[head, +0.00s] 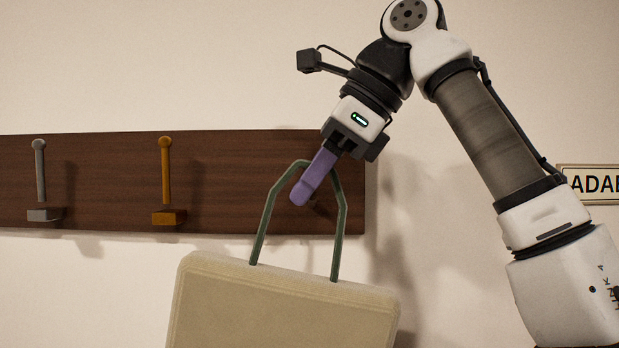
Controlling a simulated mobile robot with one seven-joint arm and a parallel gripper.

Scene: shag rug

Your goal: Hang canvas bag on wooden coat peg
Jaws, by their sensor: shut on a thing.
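The canvas bag (285,302) is cream, with a dark green handle (268,222) forming an arch above it. It hangs slightly tilted, its right side lower, and its bottom is cut off by the frame. My gripper (303,190) has purple fingers and is shut on the top of the handle, in front of the right end of the brown board. An orange-brown peg (166,182) is on the board, left of my gripper and apart from the bag. A grey peg (40,180) is at the far left. Whether another peg is behind my fingers I cannot tell.
The dark brown board (95,185) runs along the pale wall, ending just right of my gripper. A sign (590,184) with partly visible letters is on the wall at the right, partly behind my arm. The board between the two visible pegs is clear.

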